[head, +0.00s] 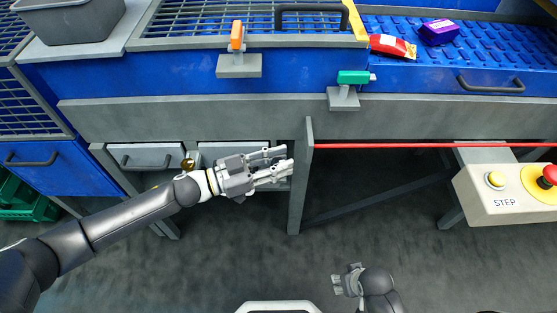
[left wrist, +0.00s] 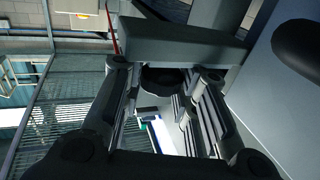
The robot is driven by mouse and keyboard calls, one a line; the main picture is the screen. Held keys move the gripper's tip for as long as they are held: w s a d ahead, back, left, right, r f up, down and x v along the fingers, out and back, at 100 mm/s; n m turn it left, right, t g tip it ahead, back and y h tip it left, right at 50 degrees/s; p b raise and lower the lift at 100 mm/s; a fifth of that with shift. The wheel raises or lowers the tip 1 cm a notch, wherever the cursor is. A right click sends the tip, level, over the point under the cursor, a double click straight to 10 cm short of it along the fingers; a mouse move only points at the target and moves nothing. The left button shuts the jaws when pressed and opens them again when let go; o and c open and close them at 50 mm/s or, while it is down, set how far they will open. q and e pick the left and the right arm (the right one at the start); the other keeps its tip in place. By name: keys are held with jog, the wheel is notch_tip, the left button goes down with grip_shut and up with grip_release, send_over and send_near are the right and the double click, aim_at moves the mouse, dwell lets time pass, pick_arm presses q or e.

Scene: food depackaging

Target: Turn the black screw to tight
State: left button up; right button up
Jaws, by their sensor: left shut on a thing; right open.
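My left gripper (head: 286,162) reaches in from the left, below the machine's grey front edge, with its fingertips beside a grey upright post. In the left wrist view the gripper (left wrist: 164,72) has its two fingers on either side of a dark round knob, the black screw (left wrist: 163,80), under a grey beam. It is shut on this screw. The screw is not visible in the head view, and how tight it is cannot be told. My right gripper (head: 348,280) is open and empty at the bottom of the head view, over the floor.
The grey post (head: 300,185) stands right of my left gripper. Orange (head: 237,37) and green (head: 353,77) handled clamps sit above. A red packet (head: 392,46) and purple packet (head: 438,32) lie on the blue belt.

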pick_arm(q)
jog(key=o, duration=1)
jog(key=shift+o, duration=0.2)
jog(key=v, duration=1.2)
